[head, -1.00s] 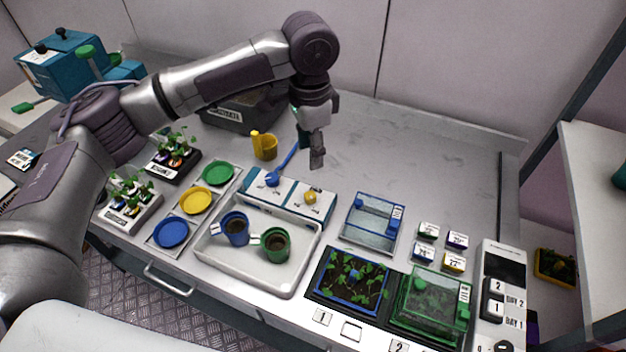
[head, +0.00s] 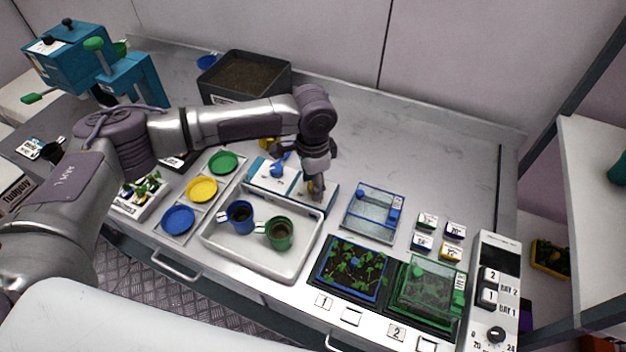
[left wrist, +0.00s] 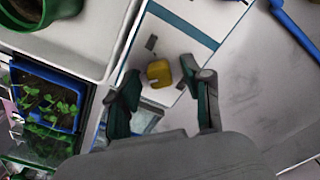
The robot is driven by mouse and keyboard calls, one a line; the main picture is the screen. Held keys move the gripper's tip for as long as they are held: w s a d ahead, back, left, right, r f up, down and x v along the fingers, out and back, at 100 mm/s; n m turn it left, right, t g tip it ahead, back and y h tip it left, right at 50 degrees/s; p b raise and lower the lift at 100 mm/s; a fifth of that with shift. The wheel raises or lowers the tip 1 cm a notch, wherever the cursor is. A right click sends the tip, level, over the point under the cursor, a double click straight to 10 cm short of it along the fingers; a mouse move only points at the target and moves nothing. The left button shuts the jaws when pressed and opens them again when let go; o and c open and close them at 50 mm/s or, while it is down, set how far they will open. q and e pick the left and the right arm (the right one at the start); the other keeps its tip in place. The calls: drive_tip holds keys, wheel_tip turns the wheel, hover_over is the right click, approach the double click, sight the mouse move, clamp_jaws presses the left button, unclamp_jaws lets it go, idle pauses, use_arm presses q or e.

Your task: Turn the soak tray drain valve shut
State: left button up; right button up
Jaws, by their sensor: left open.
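The white soak tray (head: 250,255) stands at the front middle of the bench, with a blue cup (head: 238,222) and a green cup (head: 279,238) in it. Behind it is a white and teal valve box (head: 261,178) with a blue lever (head: 279,163) on its left part. A yellow valve knob (left wrist: 158,73) is on its right part. My left gripper (head: 317,194) points down over the knob and mostly hides it in the head view. In the left wrist view the open fingers (left wrist: 165,98) stand apart, with the knob just ahead of their gap. I cannot tell whether they touch it.
A clear blue-framed box (head: 374,212) stands right of the valve box. Planted trays (head: 350,297) lie in front of it. Blue, yellow and green dishes (head: 201,189) are at the left. The bench behind my gripper (head: 420,150) is clear.

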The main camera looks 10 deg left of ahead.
use_arm(q)
drive_tip(key=shift+c, duration=1.2)
clamp_jaws()
use_arm(e)
drive_tip(key=shift+s, duration=0.3)
